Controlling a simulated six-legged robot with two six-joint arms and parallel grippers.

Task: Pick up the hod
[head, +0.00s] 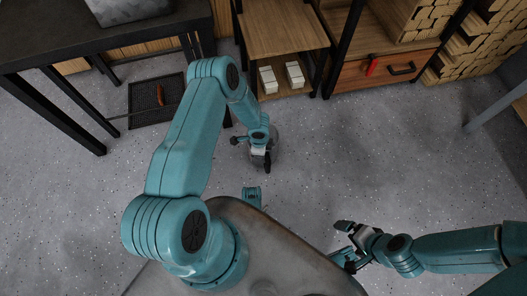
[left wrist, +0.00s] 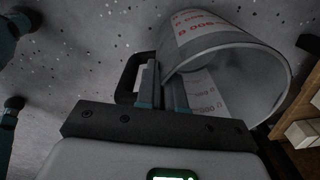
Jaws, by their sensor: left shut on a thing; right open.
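The hod (left wrist: 235,75) is a grey, open-mouthed metal vessel with red and dark printed markings, large in the left wrist view. A black loop handle (left wrist: 131,78) sticks out on its left side. My left gripper (left wrist: 163,88) is shut on the hod at its handle side; the exact contact is partly hidden between the fingers. In the head view the hod (head: 274,134) is mostly hidden under my left gripper (head: 262,153), on or just above the floor. My right gripper (head: 347,240) is open and empty at lower right.
A dark table (head: 100,38) stands at upper left, with a black tray (head: 152,108) on the floor beneath. A wooden shelf unit (head: 283,30) with white blocks and a drawer (head: 385,69) with a red item are behind. Floor at centre right is clear.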

